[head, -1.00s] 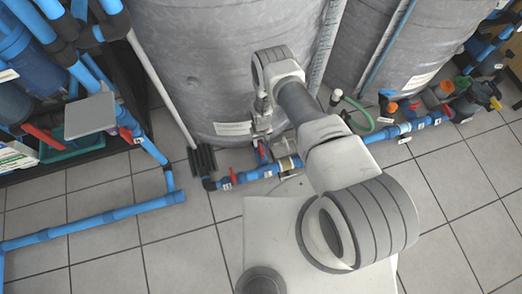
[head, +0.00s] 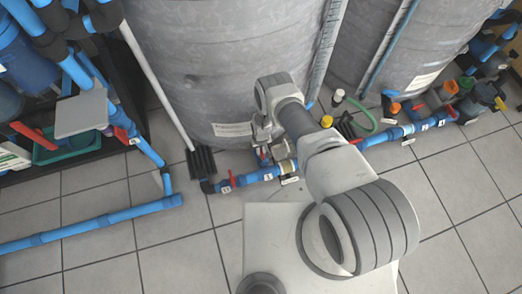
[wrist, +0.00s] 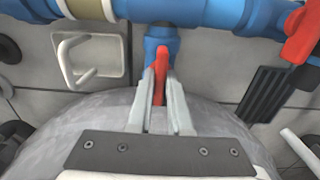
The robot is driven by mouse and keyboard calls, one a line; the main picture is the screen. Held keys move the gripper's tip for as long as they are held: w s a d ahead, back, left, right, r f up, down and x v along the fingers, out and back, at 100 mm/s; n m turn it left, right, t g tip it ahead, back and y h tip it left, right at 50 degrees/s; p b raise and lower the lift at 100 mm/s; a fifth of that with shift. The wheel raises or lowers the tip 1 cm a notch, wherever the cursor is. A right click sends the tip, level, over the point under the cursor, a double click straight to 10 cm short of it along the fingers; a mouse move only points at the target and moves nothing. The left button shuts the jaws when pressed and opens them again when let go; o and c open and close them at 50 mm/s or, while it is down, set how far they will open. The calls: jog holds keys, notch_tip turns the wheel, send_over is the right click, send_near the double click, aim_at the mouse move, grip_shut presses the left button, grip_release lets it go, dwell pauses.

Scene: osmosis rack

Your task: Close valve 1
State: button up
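A red valve handle (wrist: 161,72) stands on a blue valve body (wrist: 163,38) in the middle of the wrist view. My gripper (wrist: 162,85) has its two grey fingers close on either side of this handle, and it looks shut on it. In the head view, my gripper (head: 262,145) is low in front of the large grey tank, at the blue floor pipe (head: 255,175). My gripper and wrist hide part of the valve there. Several small labels sit along this pipe, but I cannot read a number clearly.
A second red handle (wrist: 302,35) is at the wrist view's right edge. A white bracket (wrist: 88,58) is at left. The grey tank (head: 220,70) stands behind my gripper. A rack with blue pipes (head: 90,220) is at left. The tiled floor between is clear.

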grip_shut()
jog(key=shift+m, duration=0.4)
jog(key=m, duration=0.3)
jog(key=shift+m, duration=0.4)
jog(key=m, duration=0.4)
jog(key=shift+m, duration=0.3)
jog(key=m, duration=0.8)
jog(key=shift+m, duration=0.3)
